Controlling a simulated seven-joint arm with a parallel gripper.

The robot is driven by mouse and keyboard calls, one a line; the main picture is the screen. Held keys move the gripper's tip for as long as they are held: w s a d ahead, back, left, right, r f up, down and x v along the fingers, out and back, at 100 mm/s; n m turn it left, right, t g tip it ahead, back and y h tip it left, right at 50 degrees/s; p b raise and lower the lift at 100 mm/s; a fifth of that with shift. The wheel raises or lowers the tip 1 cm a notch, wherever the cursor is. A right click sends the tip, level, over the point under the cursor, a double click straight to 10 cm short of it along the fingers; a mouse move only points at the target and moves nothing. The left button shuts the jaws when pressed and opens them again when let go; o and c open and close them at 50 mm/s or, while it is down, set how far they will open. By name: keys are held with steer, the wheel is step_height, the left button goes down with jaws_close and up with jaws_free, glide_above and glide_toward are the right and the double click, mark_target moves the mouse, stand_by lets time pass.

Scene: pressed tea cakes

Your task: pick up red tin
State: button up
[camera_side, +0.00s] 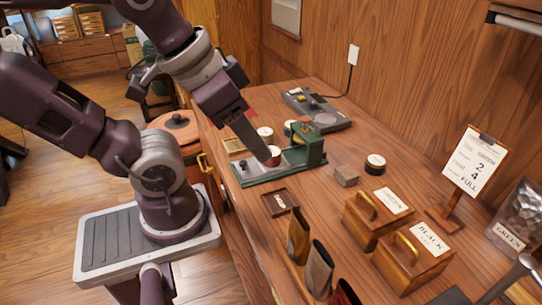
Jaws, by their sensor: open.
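A small round tin with a dark red side (274,158) sits at the green press, partly hidden by my gripper. My gripper (266,158) points down at its near left side, with fingertips close to it. The jaws are open, and I cannot tell whether they touch the tin. Another small tin with a pale top (265,132) stands just behind, its side colour hard to tell. A dark tin with a pale top (375,163) stands apart to the right.
The green press (313,150) rises right beside my gripper. A grey scale (316,112) lies behind it. A small dark tray (279,202), a small block (346,175) and wooden boxes with brass handles (413,258) are nearer. A sign (474,165) stands at right.

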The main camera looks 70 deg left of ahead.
steer(key=o, duration=0.5)
steer(key=shift+o, duration=0.2)
steer(key=m+g, duration=0.6)
steer(key=m, duration=0.9)
glide_above(271, 148)
steer(key=f, duration=1.4)
steer(key=shift+w+d+f, duration=0.2)
steer(key=shift+d, duration=0.2)
steer(key=shift+m, duration=0.4)
steer(key=f, duration=0.7)
steer(key=shift+s+f, duration=0.2)
steer(key=shift+s, duration=0.2)
